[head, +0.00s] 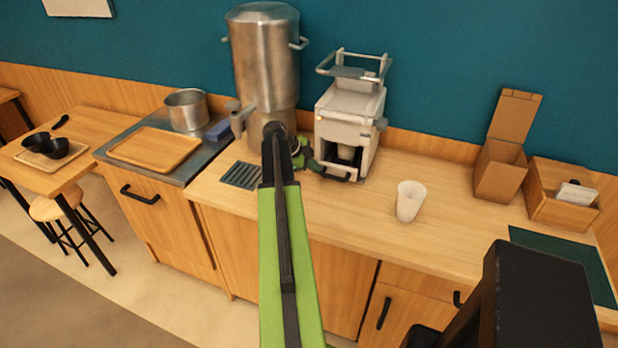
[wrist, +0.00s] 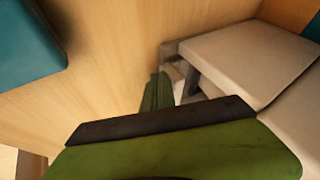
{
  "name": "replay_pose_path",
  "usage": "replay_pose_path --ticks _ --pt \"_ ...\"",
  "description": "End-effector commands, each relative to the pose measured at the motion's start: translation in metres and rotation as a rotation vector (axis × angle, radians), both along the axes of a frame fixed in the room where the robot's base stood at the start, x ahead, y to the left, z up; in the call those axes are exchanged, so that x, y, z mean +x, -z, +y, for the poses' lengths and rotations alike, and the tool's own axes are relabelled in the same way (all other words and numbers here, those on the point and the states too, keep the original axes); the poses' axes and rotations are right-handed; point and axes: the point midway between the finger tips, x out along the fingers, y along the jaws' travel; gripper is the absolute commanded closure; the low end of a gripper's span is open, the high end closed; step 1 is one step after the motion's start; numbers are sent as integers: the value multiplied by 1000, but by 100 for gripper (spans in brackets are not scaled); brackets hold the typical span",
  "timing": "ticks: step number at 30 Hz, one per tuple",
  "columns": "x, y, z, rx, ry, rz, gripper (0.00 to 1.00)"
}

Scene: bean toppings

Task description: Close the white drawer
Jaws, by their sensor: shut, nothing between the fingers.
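The white machine (head: 352,115) stands on the wooden counter against the blue wall. A dark curved handle (head: 337,177) shows low on its front, at what looks like the white drawer. How far the drawer stands out is hard to tell. My green gripper (head: 306,160) is just left of the machine's lower front, close to the handle; I cannot tell whether they touch. In the wrist view, my gripper (wrist: 157,88) is shut and empty, with pale machine surfaces (wrist: 240,60) to its right. The handle is not clear there.
A steel dispenser (head: 264,60) stands left of the machine, behind my arm. A white cup (head: 410,201) stands to the machine's right on the counter. The counter between cup and boxes is clear.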

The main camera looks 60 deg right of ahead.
Motion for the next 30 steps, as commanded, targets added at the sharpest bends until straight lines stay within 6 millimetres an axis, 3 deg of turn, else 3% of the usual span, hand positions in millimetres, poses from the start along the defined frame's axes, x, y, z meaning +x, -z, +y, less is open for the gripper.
replay_pose_path --ticks 3,13,17,20,21,24,30 --pt "1 0 -9 -2 -1 1 100" --pt "0 -1 -7 -7 -2 3 100" --pt "-1 -1 14 -3 -3 2 100" --pt "-2 -1 42 3 -3 1 100" --pt "3 -19 46 3 -3 1 100" --pt "13 -44 57 4 -1 0 100" --pt "27 -74 78 5 0 0 100"
